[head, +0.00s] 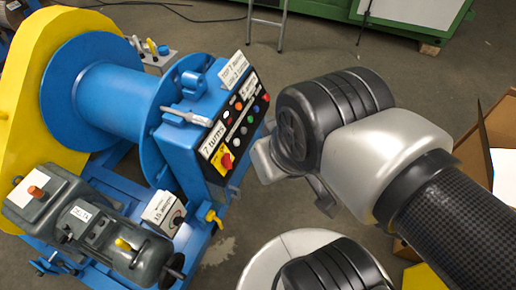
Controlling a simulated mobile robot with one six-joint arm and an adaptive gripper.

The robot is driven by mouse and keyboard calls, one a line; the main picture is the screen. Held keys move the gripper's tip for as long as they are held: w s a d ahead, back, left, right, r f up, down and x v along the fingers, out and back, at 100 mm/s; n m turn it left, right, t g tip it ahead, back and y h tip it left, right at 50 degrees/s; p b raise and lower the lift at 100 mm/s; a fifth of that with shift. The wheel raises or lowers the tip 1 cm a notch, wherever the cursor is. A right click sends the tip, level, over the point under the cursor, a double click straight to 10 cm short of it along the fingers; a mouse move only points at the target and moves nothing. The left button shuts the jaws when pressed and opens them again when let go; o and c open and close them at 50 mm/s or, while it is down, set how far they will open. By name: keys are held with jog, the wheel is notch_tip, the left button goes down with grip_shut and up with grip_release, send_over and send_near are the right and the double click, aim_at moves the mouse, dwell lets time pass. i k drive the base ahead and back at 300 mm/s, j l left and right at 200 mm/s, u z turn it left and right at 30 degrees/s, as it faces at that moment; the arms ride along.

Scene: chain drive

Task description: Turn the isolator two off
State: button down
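I cannot read any label naming isolator two. A red rotary knob on a yellow plate (225,161), which looks like an isolator switch, is at the lower end of the blue machine's sloping control panel (247,112). My gripper (291,188) is just right of the panel, apart from the red knob in the picture. Its two fingers look spread, with nothing visible between them. The gripper's body hides part of the space behind it. A white box with a dark knob (178,220) is below the panel. Its label is too small to read surely.
The blue drum (110,100) and yellow guard (22,110) fill the left. A grey motor unit (95,235) is at lower left. A yellow-handled lever (212,216) sticks out below the panel. An open cardboard box (470,150) is at right. Floor shows behind.

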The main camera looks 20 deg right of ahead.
aim_at(226, 160)
jog(key=j+z, duration=0.15)
jog(key=z, duration=0.35)
jog(key=j+z, duration=0.2)
jog(key=z, duration=0.25)
jog(key=j+z, duration=0.2)
jog(key=z, duration=0.3)
jog(key=i, duration=0.05)
